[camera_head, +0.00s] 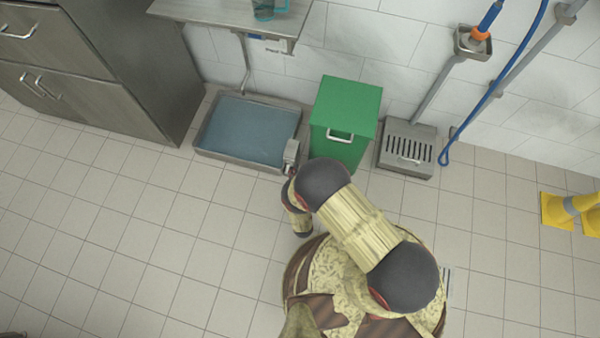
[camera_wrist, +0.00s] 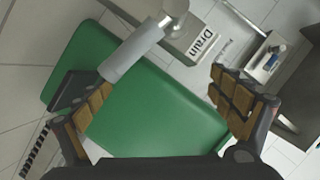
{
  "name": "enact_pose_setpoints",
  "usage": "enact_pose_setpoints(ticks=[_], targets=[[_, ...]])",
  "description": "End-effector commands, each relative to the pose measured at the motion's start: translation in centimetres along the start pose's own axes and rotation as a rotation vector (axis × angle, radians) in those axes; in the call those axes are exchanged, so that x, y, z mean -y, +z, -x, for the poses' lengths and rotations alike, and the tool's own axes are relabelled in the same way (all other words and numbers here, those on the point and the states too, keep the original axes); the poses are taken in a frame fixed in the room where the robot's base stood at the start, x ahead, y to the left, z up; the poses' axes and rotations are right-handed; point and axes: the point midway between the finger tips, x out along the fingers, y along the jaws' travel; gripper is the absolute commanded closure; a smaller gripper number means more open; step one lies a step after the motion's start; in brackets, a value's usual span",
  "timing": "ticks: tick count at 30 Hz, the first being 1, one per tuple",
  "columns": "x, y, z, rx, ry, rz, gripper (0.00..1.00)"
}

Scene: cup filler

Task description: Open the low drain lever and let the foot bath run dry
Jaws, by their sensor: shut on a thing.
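The foot bath (camera_head: 203,143) is a shallow grey basin on the floor, holding blue-grey water in the head view. The drain lever and its grey fitting (camera_head: 291,153) are at its right front corner. In the wrist view the pale grey lever (camera_wrist: 135,53) runs down from the fitting beside a "Drain" label (camera_wrist: 207,42). Its lower end lies against the left finger of my gripper (camera_wrist: 168,98). My fingers stand apart, and any contact on the right finger does not show. In the head view my arm hides most of my gripper.
A green bin (camera_head: 346,103) stands close to the bath's right side and fills the wrist view behind my fingers. A grey slotted box (camera_head: 408,148) stands right of it. A grey cabinet (camera_head: 120,65) is left. Tiled floor is clear in front.

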Motion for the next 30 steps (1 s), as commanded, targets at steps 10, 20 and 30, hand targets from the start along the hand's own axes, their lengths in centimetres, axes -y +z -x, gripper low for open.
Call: enact_pose_setpoints(ticks=[10, 20, 30], targets=[[1.7, 0.7, 1.8, 0.010, -0.021, -0.009, 0.21], [1.4, 0.6, 4.2, 0.010, -0.009, -0.002, 0.21], [1.7, 0.7, 6.3, 0.009, -0.006, 0.001, 0.21]])
